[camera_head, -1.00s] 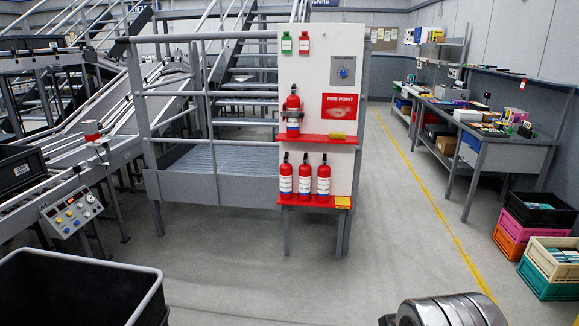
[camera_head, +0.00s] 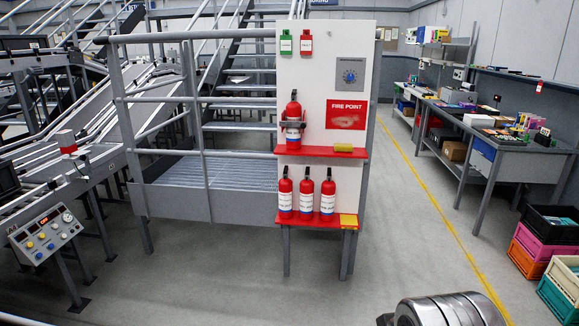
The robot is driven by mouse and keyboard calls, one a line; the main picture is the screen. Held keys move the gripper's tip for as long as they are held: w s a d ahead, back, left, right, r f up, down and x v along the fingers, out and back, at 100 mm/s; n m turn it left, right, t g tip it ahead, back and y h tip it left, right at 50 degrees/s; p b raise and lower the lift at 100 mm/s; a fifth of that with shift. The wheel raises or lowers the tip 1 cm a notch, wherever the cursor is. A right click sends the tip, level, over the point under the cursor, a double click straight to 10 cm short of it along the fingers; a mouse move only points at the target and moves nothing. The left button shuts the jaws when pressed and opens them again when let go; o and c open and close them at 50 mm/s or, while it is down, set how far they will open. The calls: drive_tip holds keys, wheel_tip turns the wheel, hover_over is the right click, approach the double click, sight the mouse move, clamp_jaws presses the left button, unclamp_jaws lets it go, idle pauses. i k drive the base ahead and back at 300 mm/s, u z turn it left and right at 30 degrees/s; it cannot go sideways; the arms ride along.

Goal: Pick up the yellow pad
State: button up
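Two yellow pads show on the white fire point board (camera_head: 345,60). One yellow pad (camera_head: 343,148) lies on the upper red shelf (camera_head: 310,153), right of a red fire extinguisher (camera_head: 293,124). The other yellow pad (camera_head: 348,220) lies at the right end of the lower red shelf (camera_head: 300,223), beside several more extinguishers (camera_head: 306,197). I cannot tell which pad the task means. Only a grey metal part of my arm shows at the bottom right edge, well apart from the board. My gripper's fingers are not in view.
A grey railed platform with stairs (camera_head: 180,172) stands left of the board. A conveyor with a control panel (camera_head: 46,236) is at the left. A workbench (camera_head: 500,150) and stacked crates (camera_head: 545,246) line the right. The floor in front of the board is clear.

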sight(338, 147)
drive_tip(key=i, duration=3.35)
drive_tip(key=u, duration=0.45)
